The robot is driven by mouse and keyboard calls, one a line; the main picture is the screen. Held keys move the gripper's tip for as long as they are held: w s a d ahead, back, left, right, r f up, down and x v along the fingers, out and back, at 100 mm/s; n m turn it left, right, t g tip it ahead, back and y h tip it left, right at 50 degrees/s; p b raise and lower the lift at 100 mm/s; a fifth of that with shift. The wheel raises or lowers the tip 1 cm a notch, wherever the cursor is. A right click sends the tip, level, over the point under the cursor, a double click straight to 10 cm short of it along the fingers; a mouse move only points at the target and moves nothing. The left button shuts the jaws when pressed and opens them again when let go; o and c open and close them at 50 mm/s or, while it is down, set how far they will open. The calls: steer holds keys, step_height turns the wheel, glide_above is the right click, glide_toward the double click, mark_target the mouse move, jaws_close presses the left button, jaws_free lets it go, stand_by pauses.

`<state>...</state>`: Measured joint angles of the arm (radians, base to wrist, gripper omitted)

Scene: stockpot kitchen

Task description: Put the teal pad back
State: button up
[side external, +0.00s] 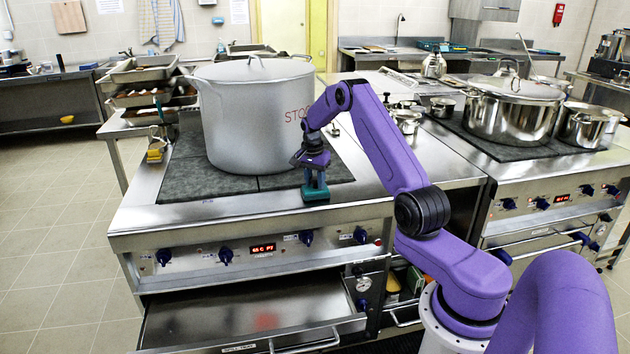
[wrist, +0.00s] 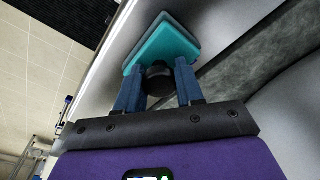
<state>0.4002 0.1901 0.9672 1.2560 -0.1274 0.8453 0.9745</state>
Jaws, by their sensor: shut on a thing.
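In the wrist view the teal pad (wrist: 160,45) sits at the ends of the blue fingers. My gripper (wrist: 157,85) is shut on a dark round knob between the fingers, which appears to be the pad's handle. Whether the pad touches the steel surface is unclear.
A large stockpot (side external: 250,115) stands on the hob plate (side external: 205,180) close behind my gripper. An open drawer (side external: 250,315) juts out below the stove front. Stacked trays (side external: 145,85) stand at the left. Another lidded pot (side external: 512,105) stands on the right stove.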

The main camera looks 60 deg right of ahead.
steer(key=shift+f, duration=0.1)
steer(key=o, duration=1)
